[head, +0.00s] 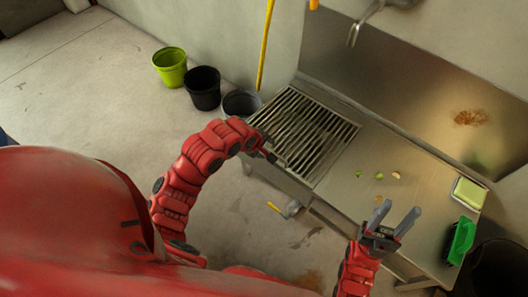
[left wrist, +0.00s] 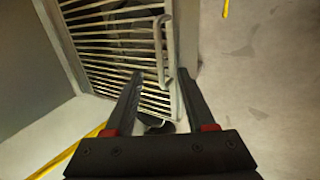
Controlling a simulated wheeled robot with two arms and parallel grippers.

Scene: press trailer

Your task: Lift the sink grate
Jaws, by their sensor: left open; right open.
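The sink grate (head: 312,124), a rectangle of metal slats, lies over the basin at the left end of the steel counter. My left gripper (head: 270,154) is at the grate's near-left edge in the head view; its fingers are hard to make out there. In the left wrist view its open fingers (left wrist: 160,78) point at the grate's slats (left wrist: 118,44), with nothing gripped. A bent metal handle (left wrist: 164,48) stands at the grate's edge, just beyond the fingertips. My right gripper (head: 399,211) is open and empty above the counter's front edge.
The counter (head: 345,200) holds small food scraps (head: 379,175), a yellow-green sponge (head: 468,193) and a green brush (head: 461,241). A faucet (head: 366,18) hangs over its back. A lime bucket (head: 170,66), black bucket (head: 203,88) and grey bucket (head: 241,104) stand left of the sink.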

